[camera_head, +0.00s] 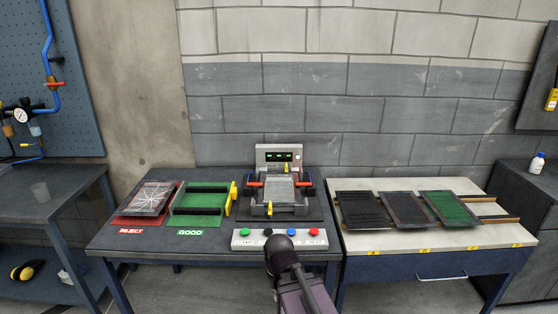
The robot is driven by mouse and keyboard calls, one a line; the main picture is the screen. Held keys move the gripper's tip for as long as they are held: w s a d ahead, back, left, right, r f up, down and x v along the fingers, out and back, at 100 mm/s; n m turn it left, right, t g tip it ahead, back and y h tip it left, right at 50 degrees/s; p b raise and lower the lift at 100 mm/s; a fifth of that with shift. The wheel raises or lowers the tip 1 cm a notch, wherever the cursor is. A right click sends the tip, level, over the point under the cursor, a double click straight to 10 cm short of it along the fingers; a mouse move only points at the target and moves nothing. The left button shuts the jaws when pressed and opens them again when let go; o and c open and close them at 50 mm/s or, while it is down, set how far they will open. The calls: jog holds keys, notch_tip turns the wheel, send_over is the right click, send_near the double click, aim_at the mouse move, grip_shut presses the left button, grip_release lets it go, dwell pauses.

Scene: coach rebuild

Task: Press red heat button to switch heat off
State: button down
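The red button (314,231) is at the right end of a white button panel (240,243) on the front of the middle table. The panel also bears a green button (245,232), a black one (267,232) and a blue one (291,232). My arm reaches in from the bottom centre. Its dark rounded end, my gripper (281,251), is in front of the panel's lower middle, left of the red button. The fingers cannot be made out. Whether it touches the panel cannot be told.
A press-like machine (279,153) with a small green display stands behind the panel. Left of it are a green tray (203,189) marked GOOD and a red tray (122,220) marked REJECT holding a cracked plate (151,198). The right table (400,240) holds several dark panels.

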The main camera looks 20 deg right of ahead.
jog(key=shift+w, duration=0.1)
notch_tip(320, 180, up, 10)
jog(key=f+m+t+y+p, duration=0.1)
jog(key=m+t+y+p, duration=0.3)
jog(key=t, duration=0.5)
send_over(315, 232)
jog(key=shift+d+r+m+h, duration=0.1)
jog(key=shift+r+m+h, duration=0.15)
jog(key=shift+m+h, duration=0.2)
jog(key=shift+f, duration=0.2)
notch_tip(315, 232, down, 8)
jog(key=b, duration=0.9)
jog(key=shift+f, duration=0.25)
